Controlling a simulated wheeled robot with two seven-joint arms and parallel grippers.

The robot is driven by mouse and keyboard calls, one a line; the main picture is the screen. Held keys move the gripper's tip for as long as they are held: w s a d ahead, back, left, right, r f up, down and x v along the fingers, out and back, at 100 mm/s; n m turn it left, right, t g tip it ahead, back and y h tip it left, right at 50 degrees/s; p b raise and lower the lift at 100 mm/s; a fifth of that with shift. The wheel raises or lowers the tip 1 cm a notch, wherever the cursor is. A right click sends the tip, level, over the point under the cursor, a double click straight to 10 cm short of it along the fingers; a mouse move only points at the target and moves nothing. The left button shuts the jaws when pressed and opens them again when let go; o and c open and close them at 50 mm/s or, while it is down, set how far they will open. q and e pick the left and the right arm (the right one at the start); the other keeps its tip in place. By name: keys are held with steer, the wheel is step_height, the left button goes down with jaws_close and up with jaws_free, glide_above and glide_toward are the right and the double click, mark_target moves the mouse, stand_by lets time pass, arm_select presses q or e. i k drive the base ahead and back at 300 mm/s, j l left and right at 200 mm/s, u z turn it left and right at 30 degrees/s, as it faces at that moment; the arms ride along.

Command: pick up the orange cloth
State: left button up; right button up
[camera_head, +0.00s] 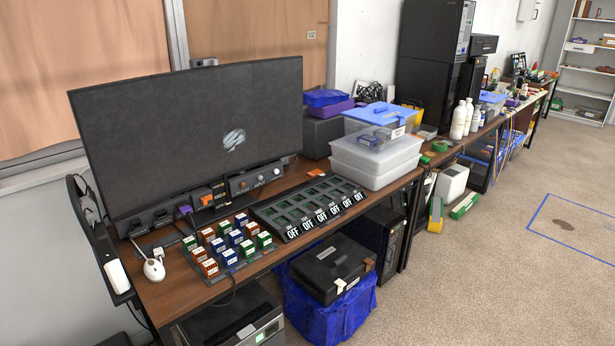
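I cannot pick out an orange cloth for certain. A small flat orange item (315,172) lies on the wooden desk behind the black slotted panel (285,232), left of the stacked clear bins (375,160). It is too small to tell whether it is cloth. Neither of my grippers shows in the view.
A large monitor (190,130) stands at the back of the desk. Several coloured blocks (228,240) sit on a tray in front of it. A black case (332,268) rests on a blue-covered box (330,310) below the desk.

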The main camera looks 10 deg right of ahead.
mark_target(313, 174)
steer(key=l+u, duration=0.15)
steer(key=u, duration=0.3)
steer(key=i+l+u, duration=0.1)
steer(key=u, duration=0.3)
steer(key=l+u, duration=0.4)
steer(key=l, duration=0.45)
steer(key=l+u, duration=0.35)
steer(key=l, duration=1.1)
steer(key=k+l, duration=0.1)
steer(key=l, duration=0.4)
steer(key=l+u, duration=0.1)
steer(key=l, duration=0.45)
steer(key=k+l, duration=0.15)
steer(key=l, duration=0.4)
steer(key=l+u, duration=0.1)
steer(key=l, duration=0.4)
steer(key=k+l, duration=0.15)
steer(key=l, duration=0.4)
